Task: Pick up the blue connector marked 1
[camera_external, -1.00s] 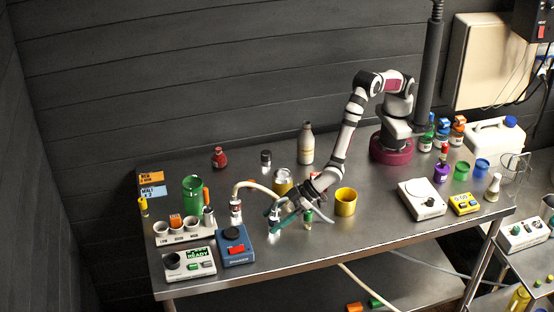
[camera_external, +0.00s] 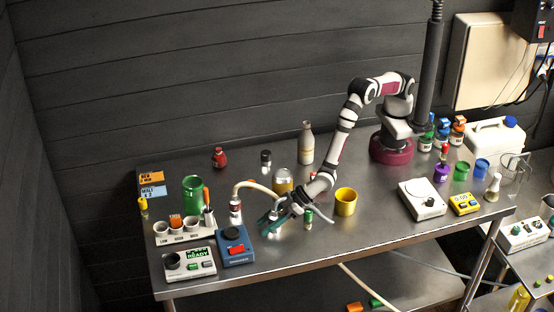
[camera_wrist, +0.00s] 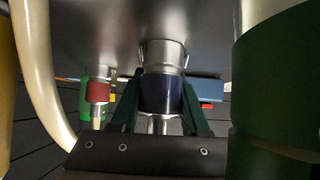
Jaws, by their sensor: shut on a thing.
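The blue connector (camera_wrist: 161,95) is a metal cylinder with a dark blue band, in the middle of the wrist view. My gripper (camera_wrist: 162,82) has its dark green fingers on both sides of the band, shut on it. The connector looks upright; I cannot read a mark on it. In the external view my gripper (camera_external: 276,219) is low over the front middle of the table and mostly hides the connector. Whether the connector touches the table is unclear.
A red-banded connector (camera_external: 236,211) with a cream hose stands left of my gripper. A green-banded one (camera_external: 309,219) and a yellow cup (camera_external: 345,201) are to the right. A blue device (camera_external: 236,246) with a red button is at front left. The table's front edge is close.

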